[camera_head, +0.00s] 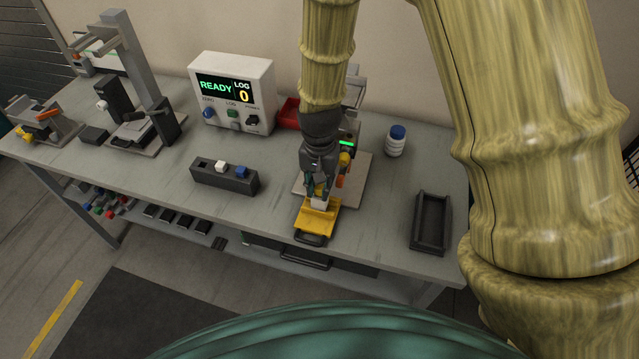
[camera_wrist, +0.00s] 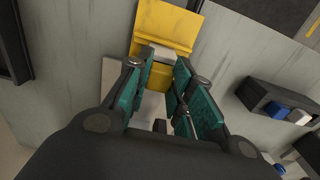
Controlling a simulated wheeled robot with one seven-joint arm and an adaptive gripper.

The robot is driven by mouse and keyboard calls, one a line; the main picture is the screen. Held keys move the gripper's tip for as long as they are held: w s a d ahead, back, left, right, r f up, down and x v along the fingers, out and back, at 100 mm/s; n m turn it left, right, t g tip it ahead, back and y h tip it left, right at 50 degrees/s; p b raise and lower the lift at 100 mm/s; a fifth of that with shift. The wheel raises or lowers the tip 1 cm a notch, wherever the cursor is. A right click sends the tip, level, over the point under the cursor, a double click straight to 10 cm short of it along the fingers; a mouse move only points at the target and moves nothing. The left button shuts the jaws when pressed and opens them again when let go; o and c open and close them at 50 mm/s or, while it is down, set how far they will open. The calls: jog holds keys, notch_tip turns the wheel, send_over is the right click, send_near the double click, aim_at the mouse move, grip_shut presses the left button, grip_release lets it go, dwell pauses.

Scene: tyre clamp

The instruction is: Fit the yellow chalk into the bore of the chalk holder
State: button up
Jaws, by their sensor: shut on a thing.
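My gripper (camera_head: 318,196) points down at a yellow sled-like piece (camera_head: 316,222) with a black front handle. It is shut on a pale block (camera_head: 318,203) at that yellow piece. In the wrist view the pale block (camera_wrist: 163,52) shows between my teal fingertips (camera_wrist: 162,62), with yellow on both sides of it. I cannot tell a separate yellow chalk from the yellow piece; my fingers partly hide this spot. A dark block (camera_head: 224,184), possibly the chalk holder, stands to the left with an empty opening at its left end and white and blue pieces in it.
A dark open tray (camera_head: 430,224) lies at the right. A white bottle with a blue cap (camera_head: 396,141) stands behind it. A box reading READY (camera_head: 232,90) and a red bin (camera_head: 288,113) are at the back. Bare tabletop lies between the dark block and the yellow piece.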

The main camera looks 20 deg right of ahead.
jog(key=shift+f, duration=0.45)
jog(key=o, duration=0.9)
jog(key=shift+o, duration=0.2)
jog(key=shift+r, duration=0.1)
notch_tip(320, 180, up, 12)
dwell(0.5)
